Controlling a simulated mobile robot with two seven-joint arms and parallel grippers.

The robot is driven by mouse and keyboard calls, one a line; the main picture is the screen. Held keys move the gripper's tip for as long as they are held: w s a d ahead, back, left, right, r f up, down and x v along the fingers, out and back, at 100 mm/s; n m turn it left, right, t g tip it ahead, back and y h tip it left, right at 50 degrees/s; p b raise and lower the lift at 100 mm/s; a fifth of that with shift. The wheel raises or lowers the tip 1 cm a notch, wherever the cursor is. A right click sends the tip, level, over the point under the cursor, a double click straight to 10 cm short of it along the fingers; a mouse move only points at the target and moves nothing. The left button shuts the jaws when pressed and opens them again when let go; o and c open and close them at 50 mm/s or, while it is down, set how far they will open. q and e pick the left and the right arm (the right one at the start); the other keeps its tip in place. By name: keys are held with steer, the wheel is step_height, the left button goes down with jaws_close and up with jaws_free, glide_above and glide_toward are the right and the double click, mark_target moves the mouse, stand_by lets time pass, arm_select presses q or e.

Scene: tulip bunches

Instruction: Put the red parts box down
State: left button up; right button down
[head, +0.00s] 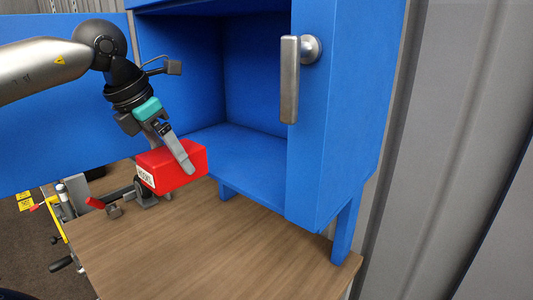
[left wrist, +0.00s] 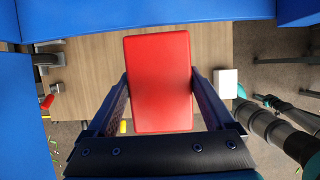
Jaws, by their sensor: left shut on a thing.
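The red parts box (head: 178,167) is a small red block with a white lettered label on its left end. My left gripper (head: 185,160) is shut on it and holds it in front of the open blue cabinet (head: 340,130), at the left part of its opening. In the left wrist view the red box (left wrist: 160,80) sits between the two fingers of the left gripper (left wrist: 160,100), with the wooden bench top behind it. The box appears to be above the bench, apart from it. My right gripper is not visible in the head view.
The cabinet stands on blue legs on the wooden bench (head: 190,245). Its inner floor (head: 245,155) looks empty. A silver handle (head: 290,78) sticks out at its right side. A vise (head: 145,192) stands at the bench's left edge. The bench front is clear.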

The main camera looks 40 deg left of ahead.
arm_select(q)
steer(key=shift+d+r, duration=0.25)
steer(key=shift+d, duration=0.1)
steer(key=shift+w+d+r, duration=0.1)
steer(key=shift+w+d, duration=0.1)
steer(key=shift+w, duration=0.05)
steer(key=shift+w+p, duration=0.35)
steer(key=shift+p, duration=0.05)
steer(key=w+p, duration=0.4)
steer(key=w, duration=0.2)
steer(key=p, duration=0.4)
glide_toward(252, 159)
steer(key=shift+w, duration=0.95)
steer(key=shift+f+b, duration=0.5)
steer(key=shift+f, duration=1.4)
